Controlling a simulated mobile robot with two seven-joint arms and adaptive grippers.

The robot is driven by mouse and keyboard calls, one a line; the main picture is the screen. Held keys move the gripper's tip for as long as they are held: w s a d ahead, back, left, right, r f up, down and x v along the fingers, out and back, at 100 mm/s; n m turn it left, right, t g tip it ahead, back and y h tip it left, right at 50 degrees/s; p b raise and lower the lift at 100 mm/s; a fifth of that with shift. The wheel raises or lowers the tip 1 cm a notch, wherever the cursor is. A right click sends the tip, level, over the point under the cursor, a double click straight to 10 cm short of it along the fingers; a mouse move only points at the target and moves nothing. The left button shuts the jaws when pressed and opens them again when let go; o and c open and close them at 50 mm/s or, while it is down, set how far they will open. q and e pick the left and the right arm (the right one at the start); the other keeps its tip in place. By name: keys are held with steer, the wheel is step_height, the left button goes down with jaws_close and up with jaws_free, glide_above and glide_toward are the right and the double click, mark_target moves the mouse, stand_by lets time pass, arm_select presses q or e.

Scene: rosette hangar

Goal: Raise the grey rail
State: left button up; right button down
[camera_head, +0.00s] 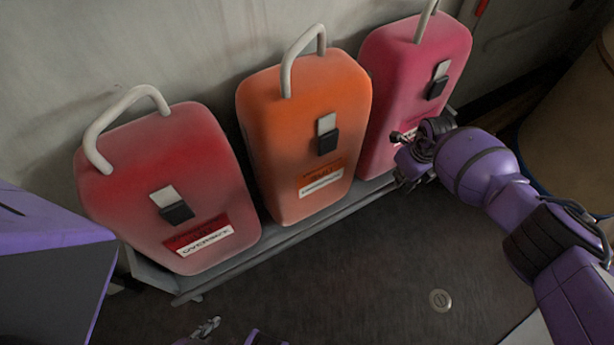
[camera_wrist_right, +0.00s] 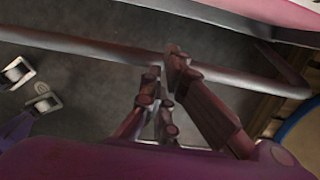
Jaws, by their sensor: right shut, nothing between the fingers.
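The grey rail (camera_head: 285,241) runs low along the front of the row of cases in the head view, rising from lower left to upper right. In the right wrist view the rail (camera_wrist_right: 90,48) crosses the upper part of the picture. My right gripper (camera_head: 406,168) is at the rail's right part, in front of the right pink case. In the right wrist view my right gripper (camera_wrist_right: 165,68) is shut with nothing between its fingers, and its tips overlap the rail. I cannot tell if they touch it. My left gripper (camera_head: 207,328) barely shows at the bottom edge, below the rail's left end.
A red case (camera_head: 165,150), an orange case (camera_head: 300,150) and a pink case (camera_head: 415,70) with pale handles stand against the wall. The dark floor before the rail is clear except for a round fitting (camera_head: 440,300). A brown barrel (camera_head: 575,130) stands at right.

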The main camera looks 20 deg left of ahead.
steer(key=shift+w+a+r, duration=0.1)
steer(key=shift+w+a, duration=0.1)
steer(key=shift+a, duration=0.1)
arm_select(q)
steer(key=shift+w+f, duration=0.15)
steer(key=shift+w, duration=0.35)
stand_by(0.8)
